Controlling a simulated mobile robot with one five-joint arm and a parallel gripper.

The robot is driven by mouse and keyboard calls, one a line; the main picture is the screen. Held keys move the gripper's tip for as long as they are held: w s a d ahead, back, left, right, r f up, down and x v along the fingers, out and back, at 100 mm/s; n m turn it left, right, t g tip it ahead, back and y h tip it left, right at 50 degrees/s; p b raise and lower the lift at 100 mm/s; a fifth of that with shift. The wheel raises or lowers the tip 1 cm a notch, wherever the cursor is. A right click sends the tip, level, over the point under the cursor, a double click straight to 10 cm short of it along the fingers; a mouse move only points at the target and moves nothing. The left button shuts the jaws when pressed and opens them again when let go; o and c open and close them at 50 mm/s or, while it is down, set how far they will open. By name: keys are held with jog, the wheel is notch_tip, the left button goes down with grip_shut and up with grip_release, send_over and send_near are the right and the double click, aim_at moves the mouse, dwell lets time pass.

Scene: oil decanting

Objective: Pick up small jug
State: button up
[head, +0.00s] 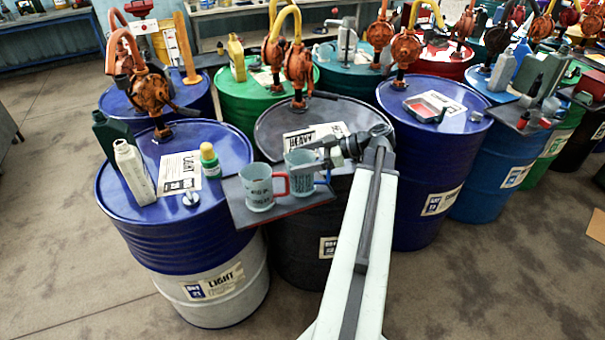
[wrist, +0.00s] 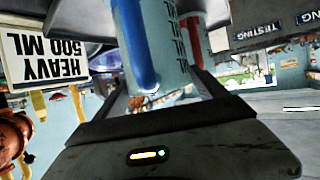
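Two pale, translucent jugs with dark print stand side by side on a small dark shelf (head: 300,207). The left one is the red-handled jug (head: 258,188); the right one is the blue-handled jug (head: 299,167). I cannot tell for sure which is the small one. My gripper (head: 325,157) is at the right side of the blue-handled jug, by its handle. In the wrist view the picture is upside down; the blue-handled jug (wrist: 174,48) fills the space ahead of my spread fingers (wrist: 158,92), its handle toward me. The red handle shows behind it. Contact cannot be made out.
The shelf sits between a blue-and-white drum (head: 215,295) and a black drum (head: 295,255). A white bottle (head: 134,172), a green-and-yellow bottle (head: 210,160) and an orange hand pump (head: 150,92) stand on the blue drum. Open floor lies in front.

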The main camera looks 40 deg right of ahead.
jog(key=c, duration=0.5)
jog(key=shift+r, duration=0.1)
notch_tip(320, 180, up, 10)
jog(key=p, duration=1)
